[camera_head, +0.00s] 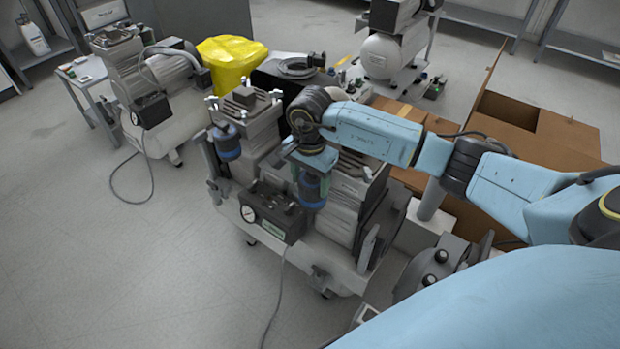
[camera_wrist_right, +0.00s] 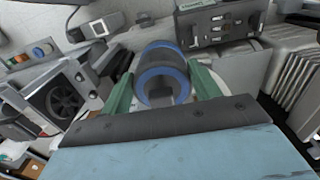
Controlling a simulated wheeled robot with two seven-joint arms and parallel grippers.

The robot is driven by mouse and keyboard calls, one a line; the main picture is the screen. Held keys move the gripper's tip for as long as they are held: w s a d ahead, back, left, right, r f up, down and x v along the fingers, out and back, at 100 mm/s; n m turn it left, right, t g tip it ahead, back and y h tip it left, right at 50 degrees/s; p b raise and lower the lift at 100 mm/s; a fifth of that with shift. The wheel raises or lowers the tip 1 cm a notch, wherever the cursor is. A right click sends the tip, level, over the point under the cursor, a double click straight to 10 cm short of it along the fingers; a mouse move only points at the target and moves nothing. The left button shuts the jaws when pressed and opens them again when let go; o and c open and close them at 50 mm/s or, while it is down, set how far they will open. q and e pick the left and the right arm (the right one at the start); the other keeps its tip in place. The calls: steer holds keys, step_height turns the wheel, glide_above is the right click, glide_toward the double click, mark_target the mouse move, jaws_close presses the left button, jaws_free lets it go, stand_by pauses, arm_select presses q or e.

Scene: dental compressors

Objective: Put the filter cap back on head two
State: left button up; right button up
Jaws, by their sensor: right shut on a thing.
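My right gripper (camera_head: 308,172) reaches over the near compressor (camera_head: 345,205), pointing down. In the right wrist view its green fingers (camera_wrist_right: 166,92) are shut on the filter cap (camera_wrist_right: 162,72), a dark cylinder with blue rings. In the head view the cap (camera_head: 313,190) shows blue below the gripper, in front of the ribbed right-hand head. I cannot tell whether it touches the head. A similar blue and dark filter (camera_head: 227,142) sits on the left-hand head. My left gripper is not in view.
A black box with a gauge (camera_head: 270,212) is close to the left of the cap. A yellow bag (camera_head: 231,60) and another compressor (camera_head: 155,80) stand behind. Open cardboard boxes (camera_head: 540,125) are at the right. The floor at left is clear apart from a hose.

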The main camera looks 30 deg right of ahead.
steer(key=o, duration=1.3)
steer(key=shift+r+p, duration=2.5)
steer(key=shift+r, duration=1.05)
steer(key=shift+c, duration=0.3)
jaws_close()
